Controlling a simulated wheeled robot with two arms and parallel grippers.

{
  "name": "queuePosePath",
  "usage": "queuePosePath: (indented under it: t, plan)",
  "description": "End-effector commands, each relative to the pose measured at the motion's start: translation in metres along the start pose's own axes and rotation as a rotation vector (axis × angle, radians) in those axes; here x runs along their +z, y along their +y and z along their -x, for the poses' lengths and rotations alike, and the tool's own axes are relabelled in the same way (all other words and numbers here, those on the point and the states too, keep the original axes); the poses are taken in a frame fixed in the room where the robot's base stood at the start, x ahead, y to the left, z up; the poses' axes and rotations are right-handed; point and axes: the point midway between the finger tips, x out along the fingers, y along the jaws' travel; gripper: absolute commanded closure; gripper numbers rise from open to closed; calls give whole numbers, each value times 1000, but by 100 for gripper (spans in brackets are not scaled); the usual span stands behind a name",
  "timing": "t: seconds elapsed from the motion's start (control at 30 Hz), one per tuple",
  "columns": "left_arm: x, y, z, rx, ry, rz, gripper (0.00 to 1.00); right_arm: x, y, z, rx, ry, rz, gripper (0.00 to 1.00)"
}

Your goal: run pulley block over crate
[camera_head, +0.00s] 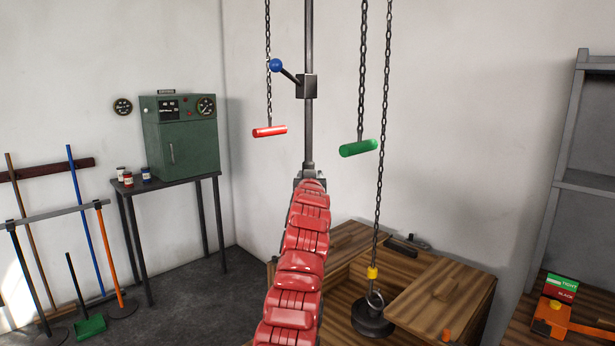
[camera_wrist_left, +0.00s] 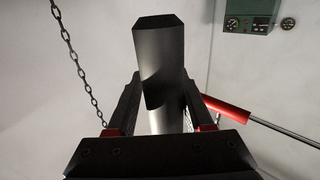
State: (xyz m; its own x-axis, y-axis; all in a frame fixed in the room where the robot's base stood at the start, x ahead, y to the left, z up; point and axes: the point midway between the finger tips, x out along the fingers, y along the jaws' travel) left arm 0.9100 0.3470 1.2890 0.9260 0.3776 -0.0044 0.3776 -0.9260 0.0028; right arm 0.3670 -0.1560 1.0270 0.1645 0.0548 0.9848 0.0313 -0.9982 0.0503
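A grey vertical pole (camera_head: 309,130) comes down from above, with a block and blue-knobbed lever (camera_head: 275,65) on it. My left gripper (camera_head: 310,174) is at the pole's lower part; in the left wrist view, the gripper (camera_wrist_left: 162,105) has the dark pole (camera_wrist_left: 160,60) between its fingers and appears closed on it. A chain (camera_head: 380,170) hangs to a yellow collar and hook (camera_head: 373,272) at a black round weight (camera_head: 372,320). The weight is in or over the open part of a wooden crate (camera_head: 440,295). The pulley block is not visible. My right gripper is out of view.
A red handle (camera_head: 269,132) and a green handle (camera_head: 358,148) hang on chains either side of the pole. A green cabinet (camera_head: 185,145) stands on a table at left, near brooms. A bench with an orange device (camera_head: 550,318) and grey shelving (camera_head: 575,150) are at right.

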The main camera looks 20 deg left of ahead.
Motion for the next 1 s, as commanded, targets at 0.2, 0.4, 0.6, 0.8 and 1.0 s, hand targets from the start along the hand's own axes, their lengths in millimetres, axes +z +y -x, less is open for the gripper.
queuePosePath:
  t: [0.2, 0.4, 0.6, 0.8, 1.0]
  plan:
    - [0, -1, 0, -2, 1, -1, 29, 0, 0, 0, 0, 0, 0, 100]
    - [-1, -3, 0, -4, 3, -1, 29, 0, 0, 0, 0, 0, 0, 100]
    - [-2, -4, 8, -7, 7, -1, 29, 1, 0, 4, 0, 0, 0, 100]
    - [0, -3, 28, -4, 7, -1, 29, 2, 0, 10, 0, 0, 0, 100]
    - [0, -2, 55, -3, 6, -2, 29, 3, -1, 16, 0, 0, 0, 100]
